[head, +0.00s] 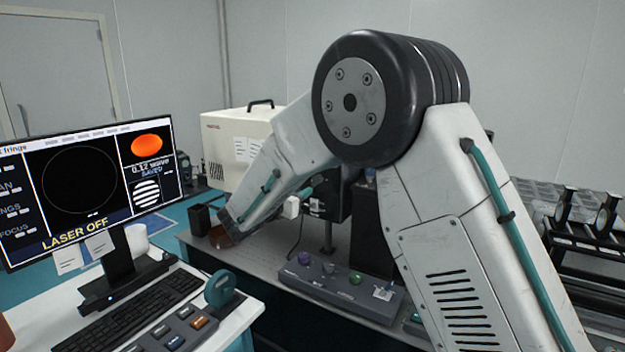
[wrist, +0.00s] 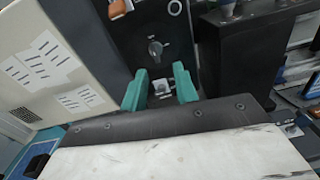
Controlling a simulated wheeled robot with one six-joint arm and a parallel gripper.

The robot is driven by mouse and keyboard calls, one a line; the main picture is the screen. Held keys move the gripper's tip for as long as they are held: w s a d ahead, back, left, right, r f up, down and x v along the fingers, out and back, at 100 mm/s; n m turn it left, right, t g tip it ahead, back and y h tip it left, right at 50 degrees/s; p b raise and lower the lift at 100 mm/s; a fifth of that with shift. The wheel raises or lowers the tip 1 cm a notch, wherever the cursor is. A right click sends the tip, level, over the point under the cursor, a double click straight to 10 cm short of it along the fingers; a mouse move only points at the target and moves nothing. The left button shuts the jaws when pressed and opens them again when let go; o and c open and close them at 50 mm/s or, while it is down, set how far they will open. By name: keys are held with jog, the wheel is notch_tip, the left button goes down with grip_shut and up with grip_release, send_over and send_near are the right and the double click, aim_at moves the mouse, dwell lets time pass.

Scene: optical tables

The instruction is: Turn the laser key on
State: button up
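In the wrist view, my gripper (wrist: 159,72) is open, with two teal fingers apart in front of a dark upright panel (wrist: 118,48). A small silvery fitting (wrist: 161,88), possibly the key switch, shows between the fingers. I cannot tell whether they touch it. A round dark knob with a light mark (wrist: 155,47) sits on the panel just beyond the fingertips. The monitor (head: 82,185) reads "LASER OFF".
A cream box with a black handle (head: 238,145) stands behind my arm. A control box with coloured knobs (head: 340,290) lies on the table front. A desk with a keyboard (head: 130,310) is at left. Optics on a dark frame (head: 585,215) stand at right.

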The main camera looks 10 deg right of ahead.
aim_at(315, 181)
jog(key=w+d+r+n, duration=0.1)
jog(key=w+d, duration=0.4)
jog(key=w, duration=0.1)
jog(key=shift+t, duration=0.3)
jog(key=shift+d, duration=0.1)
grip_shut()
